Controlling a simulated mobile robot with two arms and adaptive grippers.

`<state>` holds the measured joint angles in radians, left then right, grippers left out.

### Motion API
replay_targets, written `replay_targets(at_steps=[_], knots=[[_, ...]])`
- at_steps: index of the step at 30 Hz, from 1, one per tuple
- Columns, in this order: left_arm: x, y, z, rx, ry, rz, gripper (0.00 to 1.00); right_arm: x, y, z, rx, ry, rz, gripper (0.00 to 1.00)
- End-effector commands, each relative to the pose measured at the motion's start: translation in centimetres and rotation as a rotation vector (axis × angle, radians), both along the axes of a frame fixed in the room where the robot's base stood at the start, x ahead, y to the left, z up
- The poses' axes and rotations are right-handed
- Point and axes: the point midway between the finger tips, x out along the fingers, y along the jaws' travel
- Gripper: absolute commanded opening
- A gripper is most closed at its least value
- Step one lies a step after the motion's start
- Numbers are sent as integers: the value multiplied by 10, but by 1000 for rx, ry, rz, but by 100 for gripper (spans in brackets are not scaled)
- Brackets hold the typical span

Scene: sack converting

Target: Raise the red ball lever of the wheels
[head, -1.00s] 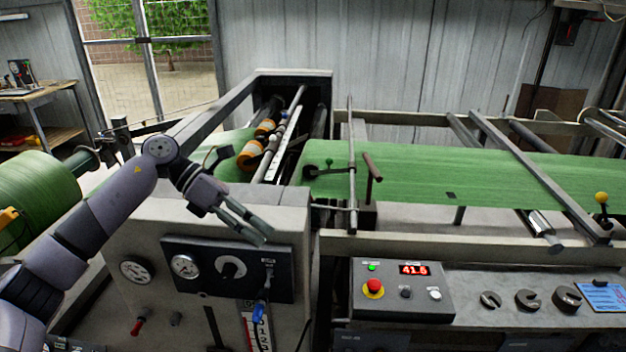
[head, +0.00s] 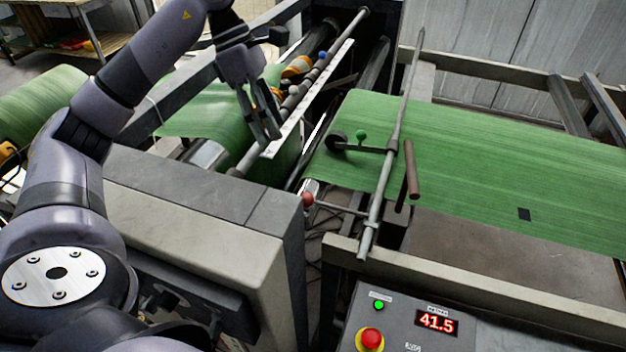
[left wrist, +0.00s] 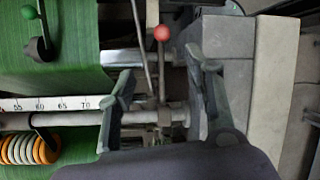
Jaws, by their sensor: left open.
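The red ball (head: 308,199) sits at the end of a thin dark lever, in the gap between the grey machine housing and the green web. In the left wrist view the red ball (left wrist: 161,33) shows ahead, between the fingertip directions, with its rod running down the picture. My left gripper (head: 268,130) is open and empty, above the white ruler bar and rollers, up and left of the red ball in the head view. Its open fingers (left wrist: 160,68) also show in the left wrist view, apart from the ball. My right gripper is not in view.
A green ball lever (head: 361,135) with a dark wheel (head: 336,140) stands over the green web (head: 480,170). An upright bar with a brown handle (head: 409,170) is right of the red ball. The grey housing (head: 190,200) is close below my left arm.

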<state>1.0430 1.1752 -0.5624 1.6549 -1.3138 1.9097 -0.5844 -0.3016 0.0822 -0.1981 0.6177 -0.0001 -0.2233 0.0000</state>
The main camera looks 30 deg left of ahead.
Motion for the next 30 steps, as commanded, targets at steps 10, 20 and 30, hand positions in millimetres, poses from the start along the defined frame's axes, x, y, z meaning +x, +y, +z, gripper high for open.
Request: replay_targets(at_steps=[10,20,30], knots=[[-2,-29,-61,-1,7,-2,47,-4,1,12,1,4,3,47],[-2,-58,-122,-3,6,-3,47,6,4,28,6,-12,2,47],[-1,-71,-151,-3,3,-1,47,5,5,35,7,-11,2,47]])
